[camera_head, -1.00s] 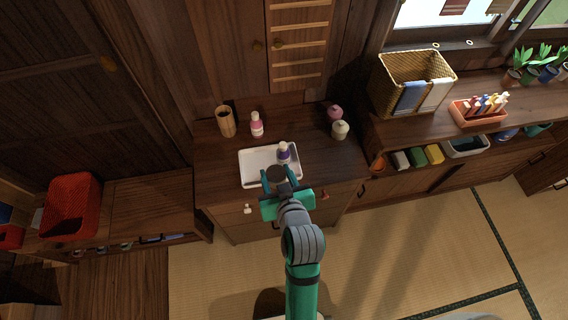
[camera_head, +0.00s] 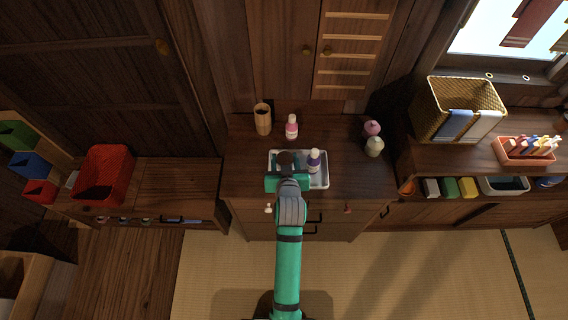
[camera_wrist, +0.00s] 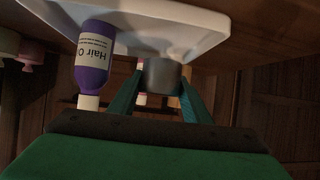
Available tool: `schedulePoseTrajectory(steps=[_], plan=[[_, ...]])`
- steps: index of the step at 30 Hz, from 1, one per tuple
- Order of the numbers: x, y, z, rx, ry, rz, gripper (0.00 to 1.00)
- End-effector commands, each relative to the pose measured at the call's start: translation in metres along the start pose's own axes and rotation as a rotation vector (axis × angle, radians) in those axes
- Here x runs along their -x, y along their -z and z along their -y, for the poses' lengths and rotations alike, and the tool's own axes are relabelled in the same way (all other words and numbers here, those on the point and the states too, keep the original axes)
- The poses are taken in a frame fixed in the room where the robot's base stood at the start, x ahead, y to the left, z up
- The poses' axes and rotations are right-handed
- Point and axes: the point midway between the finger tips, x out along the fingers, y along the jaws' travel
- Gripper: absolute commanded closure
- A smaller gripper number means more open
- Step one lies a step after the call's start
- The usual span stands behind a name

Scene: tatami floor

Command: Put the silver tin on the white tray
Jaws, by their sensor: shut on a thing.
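The white tray (camera_head: 321,182) sits on the wooden cabinet top, and its pale surface fills the upper part of the wrist view (camera_wrist: 205,22). My gripper (camera_head: 287,171) reaches over the tray's left part. In the wrist view its fingers (camera_wrist: 160,88) are closed around the silver tin (camera_wrist: 160,73). The tin shows as a dark round top in the head view (camera_head: 286,157). I cannot tell whether its base touches the tray. A purple "Hair O…" bottle (camera_wrist: 93,62) with a white cap stands on the tray, right of the tin in the head view (camera_head: 314,162).
A pink bottle (camera_head: 292,127) and a wooden cup (camera_head: 263,119) stand behind the tray. A pink jar (camera_head: 372,128) and a cream jar (camera_head: 374,147) stand to its right. A wicker basket (camera_head: 456,109) is on the right counter. A red basket (camera_head: 103,174) is on the left.

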Motion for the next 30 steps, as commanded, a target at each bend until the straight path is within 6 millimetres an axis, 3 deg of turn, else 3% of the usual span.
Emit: schedulePoseTrajectory(steps=[4,10,22,23,30], plan=[[-0.010,-0.005,0.003,0.000,0.001,0.001,0.80],[-0.021,-0.029,0.003,0.001,0.001,0.002,0.80],[-0.023,-0.033,0.003,0.001,0.001,0.000,0.80],[-0.023,-0.032,0.003,0.001,0.001,0.000,0.49],[-0.023,-0.032,0.003,0.001,0.001,0.000,0.48]])
